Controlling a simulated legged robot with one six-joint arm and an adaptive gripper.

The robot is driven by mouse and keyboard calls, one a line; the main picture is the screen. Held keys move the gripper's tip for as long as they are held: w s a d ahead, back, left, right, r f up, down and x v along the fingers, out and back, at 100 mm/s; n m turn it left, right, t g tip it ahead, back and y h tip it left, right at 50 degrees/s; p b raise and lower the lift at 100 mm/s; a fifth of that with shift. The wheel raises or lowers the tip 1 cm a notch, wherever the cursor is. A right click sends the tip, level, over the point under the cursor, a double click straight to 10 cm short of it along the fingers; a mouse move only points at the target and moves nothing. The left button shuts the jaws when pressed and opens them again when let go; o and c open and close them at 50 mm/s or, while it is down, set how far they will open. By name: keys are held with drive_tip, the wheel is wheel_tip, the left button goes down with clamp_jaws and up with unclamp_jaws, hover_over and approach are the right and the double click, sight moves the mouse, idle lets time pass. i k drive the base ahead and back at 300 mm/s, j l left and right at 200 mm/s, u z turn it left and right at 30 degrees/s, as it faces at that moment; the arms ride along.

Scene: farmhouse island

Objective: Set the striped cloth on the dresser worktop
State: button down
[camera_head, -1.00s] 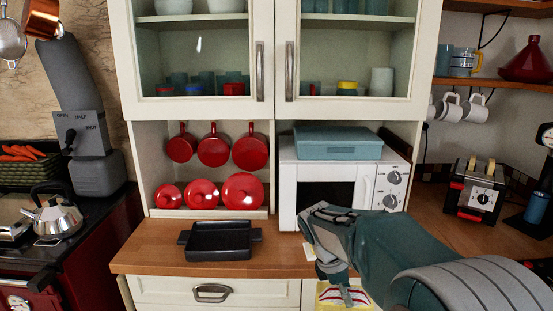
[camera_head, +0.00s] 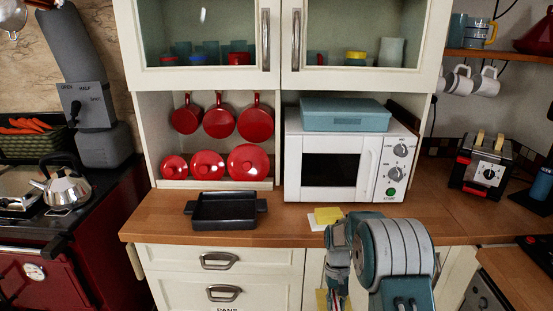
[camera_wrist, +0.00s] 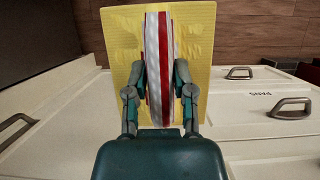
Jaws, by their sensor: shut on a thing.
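The striped cloth (camera_wrist: 158,45), with red and white bands, is pinched between the two fingers of my gripper (camera_wrist: 159,78) in the wrist view. A yellow square (camera_wrist: 202,45) shows behind it; I cannot tell whether it is part of the cloth. In the head view my gripper (camera_head: 338,288) points down in front of the dresser, below the worktop edge, with the cloth mostly hidden. The wooden dresser worktop (camera_head: 285,225) runs above and behind it.
A black dish (camera_head: 225,211) stands on the left of the worktop. A white microwave (camera_head: 330,165) stands behind, with yellow (camera_head: 327,215) and white (camera_head: 317,225) pieces before it. Bare wood lies between dish and microwave. A toaster (camera_head: 482,167) is at the right.

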sight(160, 216)
drive_tip(key=j+z, duration=0.25)
drive_tip(key=j, duration=1.05)
